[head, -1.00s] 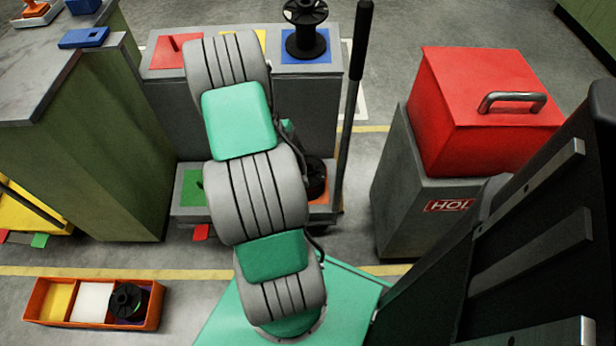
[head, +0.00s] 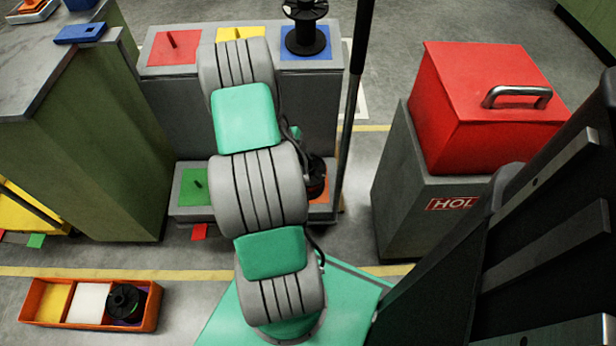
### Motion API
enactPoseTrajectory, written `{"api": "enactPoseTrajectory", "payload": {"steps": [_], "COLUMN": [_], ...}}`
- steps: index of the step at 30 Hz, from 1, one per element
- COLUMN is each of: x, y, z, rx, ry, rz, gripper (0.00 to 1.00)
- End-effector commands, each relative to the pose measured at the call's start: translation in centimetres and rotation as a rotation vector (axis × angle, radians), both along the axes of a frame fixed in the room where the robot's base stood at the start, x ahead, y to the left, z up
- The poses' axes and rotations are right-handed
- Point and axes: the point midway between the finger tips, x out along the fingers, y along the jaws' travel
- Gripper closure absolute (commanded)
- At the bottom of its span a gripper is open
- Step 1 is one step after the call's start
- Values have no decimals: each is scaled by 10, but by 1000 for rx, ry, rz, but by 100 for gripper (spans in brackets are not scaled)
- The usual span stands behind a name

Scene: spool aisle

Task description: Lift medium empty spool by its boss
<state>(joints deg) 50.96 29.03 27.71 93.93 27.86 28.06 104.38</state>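My gripper is not visible; my grey and green arm reaches up the middle of the head view and hides what lies behind it. A black spool (head: 305,40) stands upright on the blue pad of the upper shelf, its top near the picture's edge. Another dark spool (head: 316,178) is on the orange pad of the lower step, partly hidden by my arm. A third black spool (head: 124,301) sits in the right compartment of the orange tray (head: 38,313). I cannot tell which is the medium empty one.
The grey stepped stand has red (head: 172,48), yellow (head: 240,34) and green (head: 194,187) pads; the red and green ones have pegs. A dark upright pole (head: 352,110) rises beside it. A red box (head: 490,110) on a grey bin stands right, a green-sided cabinet (head: 105,150) left.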

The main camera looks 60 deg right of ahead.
Motion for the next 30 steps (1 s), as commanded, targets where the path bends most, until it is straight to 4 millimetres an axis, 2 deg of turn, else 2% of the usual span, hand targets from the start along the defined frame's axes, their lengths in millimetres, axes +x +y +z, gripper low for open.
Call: {"api": "enactPoseTrajectory", "payload": {"steps": [1, 11, 30], "x": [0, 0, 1], "y": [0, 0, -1], "z": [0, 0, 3], "rx": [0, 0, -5], "ry": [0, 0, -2], "rz": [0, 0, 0], "gripper": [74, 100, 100]}}
